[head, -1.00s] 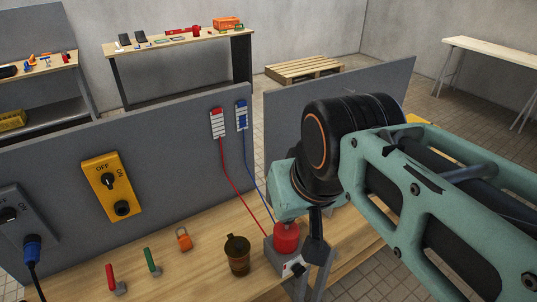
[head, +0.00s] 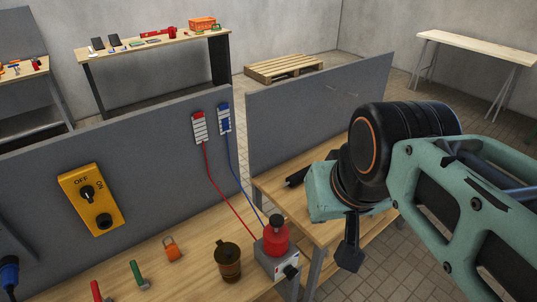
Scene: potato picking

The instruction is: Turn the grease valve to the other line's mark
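The grease valve is a grey box (head: 268,262) with a red bottle (head: 275,238) on top, near the bench's right end. Its black knob (head: 291,272) is on the right-hand face; its pointer and the marks are too small to read. A red line (head: 222,190) and a blue line (head: 245,180) run from it to a red-topped block (head: 199,128) and a blue-topped block (head: 224,120) on the panel. My gripper (head: 345,258) is right of the valve, apart from it. One dark finger points down; the other cannot be made out surely.
A brown cup (head: 228,262) stands left of the valve. An orange padlock (head: 172,250), a green-handled piece (head: 138,273) and a red-handled piece (head: 97,292) lie further left. A yellow OFF/ON switch box (head: 92,200) is on the grey panel (head: 150,145). Free floor lies at right.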

